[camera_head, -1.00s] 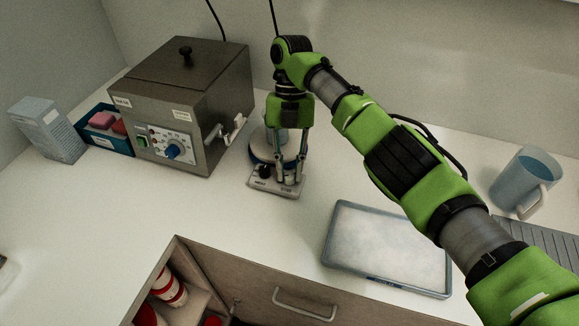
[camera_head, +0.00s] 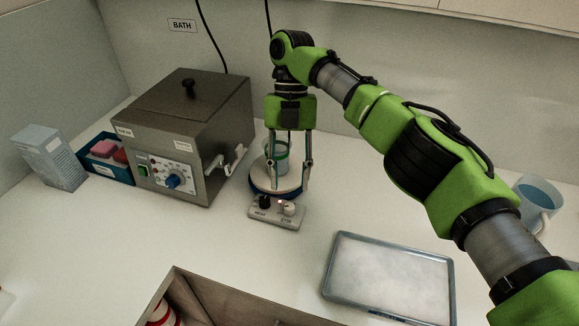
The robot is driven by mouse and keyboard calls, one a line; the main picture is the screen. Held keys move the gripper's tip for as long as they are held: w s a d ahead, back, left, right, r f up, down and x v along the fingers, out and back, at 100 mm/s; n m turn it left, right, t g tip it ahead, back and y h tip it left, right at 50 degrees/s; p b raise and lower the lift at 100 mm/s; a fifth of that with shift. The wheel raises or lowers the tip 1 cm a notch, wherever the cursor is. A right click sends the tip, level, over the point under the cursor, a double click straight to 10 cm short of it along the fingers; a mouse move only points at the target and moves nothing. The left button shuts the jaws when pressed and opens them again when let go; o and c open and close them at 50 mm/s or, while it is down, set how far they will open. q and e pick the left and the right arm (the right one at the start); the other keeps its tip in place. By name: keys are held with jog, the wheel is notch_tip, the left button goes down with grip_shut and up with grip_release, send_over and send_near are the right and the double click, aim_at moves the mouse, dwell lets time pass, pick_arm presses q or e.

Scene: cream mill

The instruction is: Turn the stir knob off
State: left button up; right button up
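The stirrer (camera_head: 262,217) stands on the counter, with a round plate on top and a sloping front panel. The panel carries a black knob (camera_head: 264,201) at the left and a pale stir knob (camera_head: 289,208) at the right, with a small red light between them. A beaker (camera_head: 274,155) with a green band stands on the plate, partly behind my fingers. My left gripper is not in view.
A metal water bath (camera_head: 185,130) with a blue knob and a side tap stands left of the stirrer. A blue tray (camera_head: 108,169) and a carton (camera_head: 50,155) are farther left. A shallow tray (camera_head: 390,275) lies front right, a blue jug (camera_head: 538,200) far right.

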notch_tip(320, 180, up, 3)
jog(key=shift+f, duration=0.2)
dwell(0.4)
